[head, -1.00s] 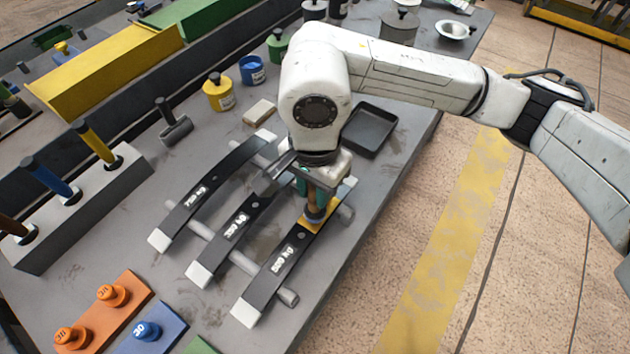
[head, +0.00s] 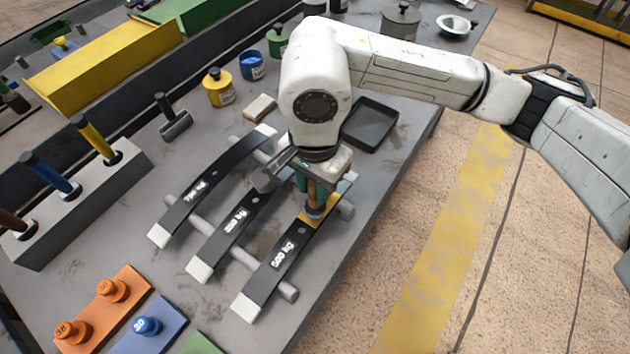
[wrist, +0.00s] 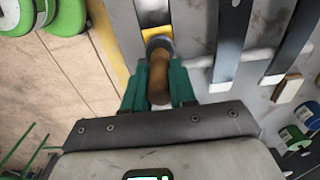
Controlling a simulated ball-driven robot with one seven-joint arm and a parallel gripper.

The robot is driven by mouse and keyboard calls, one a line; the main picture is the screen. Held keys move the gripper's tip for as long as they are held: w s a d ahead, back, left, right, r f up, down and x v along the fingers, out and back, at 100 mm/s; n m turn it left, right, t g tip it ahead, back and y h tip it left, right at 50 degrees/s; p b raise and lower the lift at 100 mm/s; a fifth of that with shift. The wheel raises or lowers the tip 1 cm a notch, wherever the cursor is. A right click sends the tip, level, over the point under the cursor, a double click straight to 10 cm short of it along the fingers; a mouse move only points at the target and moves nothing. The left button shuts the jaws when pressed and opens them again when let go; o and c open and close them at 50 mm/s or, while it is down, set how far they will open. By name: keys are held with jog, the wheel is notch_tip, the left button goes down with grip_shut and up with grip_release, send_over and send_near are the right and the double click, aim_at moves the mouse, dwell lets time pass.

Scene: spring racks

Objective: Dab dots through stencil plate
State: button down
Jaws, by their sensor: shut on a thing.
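My gripper (head: 316,184) is shut on a dabber (head: 314,202) with a wooden handle and a blue-grey foot. The dabber stands nearly upright over the yellow stencil plate (head: 302,221), which lies across the rightmost dark leaf spring (head: 266,284), marked 500 kg. In the wrist view the green fingers flank the wooden handle (wrist: 159,78), and the yellow plate (wrist: 156,33) shows beyond its foot. I cannot tell whether the foot touches the plate. The plate's holes and any dots under the foot are hidden.
Two more leaf springs (head: 230,228) lie to the left on grey bars. A black tray (head: 370,125) is behind my gripper. Yellow (head: 219,93) and blue (head: 252,68) pots stand at the back. A block with upright handles (head: 95,190) is at left.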

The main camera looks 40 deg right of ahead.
jog(key=shift+f+b, duration=0.5)
jog(key=shift+b, duration=0.55)
dwell(2.7)
jog(key=shift+r, duration=0.15)
jog(key=shift+r+p, duration=1)
jog(key=shift+r, duration=2.5)
